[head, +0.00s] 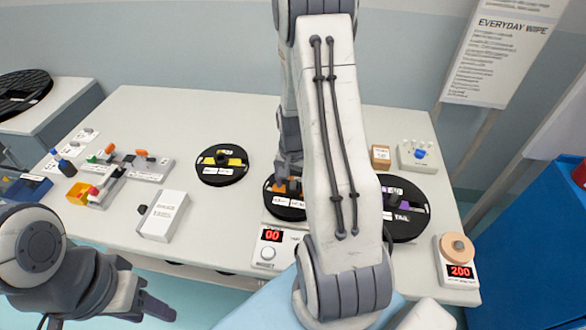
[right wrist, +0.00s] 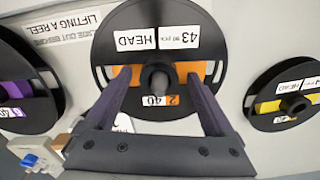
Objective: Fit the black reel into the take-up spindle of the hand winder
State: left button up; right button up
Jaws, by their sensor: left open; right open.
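A black reel (right wrist: 180,22) with orange label patches and a "HEAD" label lies flat under my right gripper (right wrist: 158,76). My right gripper is open, a finger on each side of the reel's round centre; I cannot tell whether they touch it. In the head view this reel (head: 284,210) is partly hidden by my right arm. It lies on or right behind a white unit (head: 268,262) with a red "00" display and a knob. I cannot clearly make out the hand winder or its take-up spindle. My left gripper (head: 110,312) is open and empty, in front of the table.
A black reel with yellow (head: 222,176) lies to the left, and one with purple (head: 412,222) to the right. A "200" display unit (head: 460,285) stands at the right edge. A white box (head: 163,215) and small fixtures (head: 150,168) occupy the left.

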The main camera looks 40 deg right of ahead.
notch_tip(320, 180, up, 10)
jog(key=shift+r, duration=0.1)
jog(key=s+a+r+n, duration=0.1)
jog(key=a+r+n, duration=0.25)
jog(key=a, duration=0.55)
jog(key=s+a+r+n, duration=0.15)
jog(key=a+n, duration=0.35)
jog(key=a, duration=0.5)
jog(key=s+a+r+n+y, duration=0.1)
jog(key=s+a+r+n, duration=0.2)
jog(key=s+a+n, duration=0.8)
jog(key=s+a, duration=0.1)
jog(key=s, duration=0.1)
jog(key=shift+s, duration=0.4)
